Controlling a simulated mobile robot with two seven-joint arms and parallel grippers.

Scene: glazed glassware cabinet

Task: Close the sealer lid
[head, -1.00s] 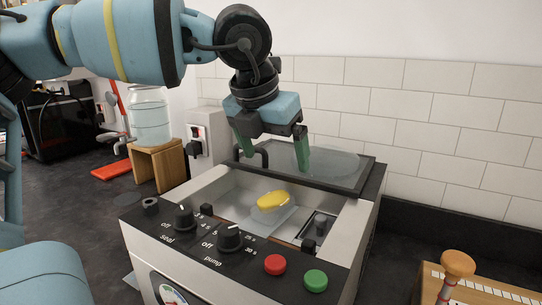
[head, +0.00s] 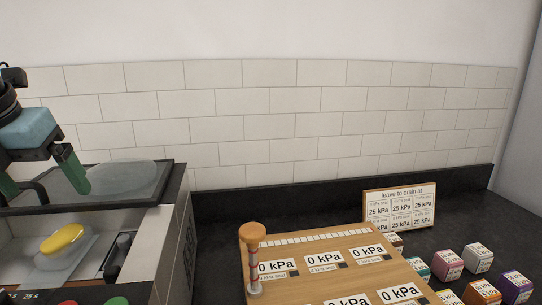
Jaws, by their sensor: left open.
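The sealer (head: 160,228) stands at the lower left of the head view, partly cut off by the left edge. Its lid (head: 135,180), a dark frame with a cloudy clear pane, is open at the back, and the chamber is uncovered. A yellow item (head: 62,240) lies on a clear bag (head: 72,262) in the chamber. My left gripper (head: 40,178) has green fingers spread apart and empty, in front of or over the lid's left part. I cannot tell whether a finger touches the lid. My right gripper is not in view.
Right of the sealer is a wooden board (head: 310,262) with 0 kPa labels and an orange-topped peg (head: 253,255). Several coloured cubes (head: 447,264) and a small sign (head: 399,205) stand further right. A tiled wall (head: 300,115) closes the back.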

